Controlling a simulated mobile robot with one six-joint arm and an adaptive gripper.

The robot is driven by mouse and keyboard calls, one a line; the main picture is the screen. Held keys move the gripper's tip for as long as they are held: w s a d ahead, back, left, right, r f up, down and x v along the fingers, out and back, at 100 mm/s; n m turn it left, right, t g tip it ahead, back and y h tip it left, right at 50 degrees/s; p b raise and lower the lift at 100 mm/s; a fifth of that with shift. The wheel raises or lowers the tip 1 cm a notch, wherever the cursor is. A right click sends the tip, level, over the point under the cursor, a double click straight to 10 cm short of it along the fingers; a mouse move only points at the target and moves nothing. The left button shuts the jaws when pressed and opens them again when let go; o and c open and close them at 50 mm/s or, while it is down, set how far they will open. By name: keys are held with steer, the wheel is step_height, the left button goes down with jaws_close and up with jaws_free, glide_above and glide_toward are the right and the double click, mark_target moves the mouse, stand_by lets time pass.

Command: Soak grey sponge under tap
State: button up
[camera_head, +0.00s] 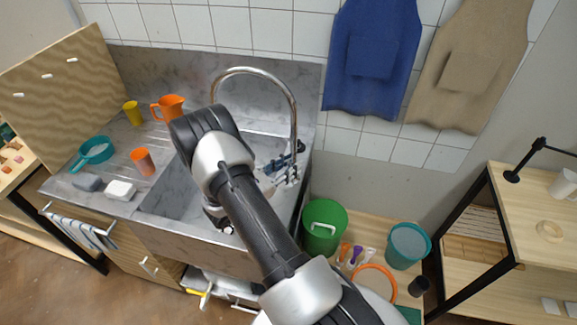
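The grey sponge (88,181) lies flat on the front left of the grey marbled counter, beside a white block (120,190). The tall curved chrome tap (294,115) stands at the right of the sink (168,196), with its fittings (290,175) low at its base. I cannot see any water running. My arm reaches over the sink and covers much of its basin. A small part of my wrist or gripper (218,215) shows below the arm, over the sink's front. The fingers are hidden, and the sponge is well to their left, apart from them.
An orange cup (142,161), teal strainer (95,149), yellow cup (133,113) and orange jug (168,107) stand on the left drainboard. A green bucket (323,228) and teal bucket (407,245) are right of the sink. A wooden table (530,220) is far right.

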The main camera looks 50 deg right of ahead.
jaws_close()
stand_by(0.3)
stand_by(0.5)
